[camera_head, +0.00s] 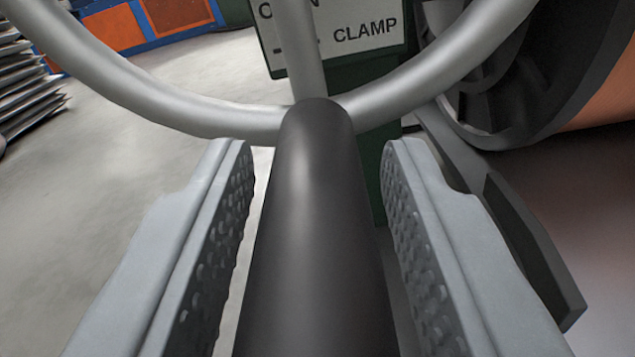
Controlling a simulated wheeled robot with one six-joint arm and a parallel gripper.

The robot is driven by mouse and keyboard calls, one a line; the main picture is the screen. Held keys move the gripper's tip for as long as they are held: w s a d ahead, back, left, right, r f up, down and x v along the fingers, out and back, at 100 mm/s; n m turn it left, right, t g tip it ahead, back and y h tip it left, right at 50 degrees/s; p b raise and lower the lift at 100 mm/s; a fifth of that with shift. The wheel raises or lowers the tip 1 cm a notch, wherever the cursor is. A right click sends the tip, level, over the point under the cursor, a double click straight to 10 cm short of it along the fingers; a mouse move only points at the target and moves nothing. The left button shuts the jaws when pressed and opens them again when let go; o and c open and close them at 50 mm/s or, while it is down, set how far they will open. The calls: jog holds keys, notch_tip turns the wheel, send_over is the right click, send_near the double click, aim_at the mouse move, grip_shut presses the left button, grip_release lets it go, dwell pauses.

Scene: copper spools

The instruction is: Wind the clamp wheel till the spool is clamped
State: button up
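The clamp wheel (205,112) is a grey metal ring that fills the upper middle of the view, with a spoke running up from its lower rim. A dark round handle (315,235) sticks out from the rim toward me. My gripper (318,165) is open, with one textured finger on each side of the handle and a visible gap on both sides. A white sign reading "CLAMP" (365,33) sits on a green post behind the wheel. The spool (545,60), with a dark flange and copper-coloured winding, is at the upper right, partly cut off by the frame.
A dark flat bar (530,250) slants down at the right, beside my right finger. A stack of grey sheets (25,95) stands at the left edge. Blue and orange units (110,30) are at the back left. The grey floor (90,190) at the left is clear.

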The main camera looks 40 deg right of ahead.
grip_shut()
jog(key=shift+w, duration=0.1)
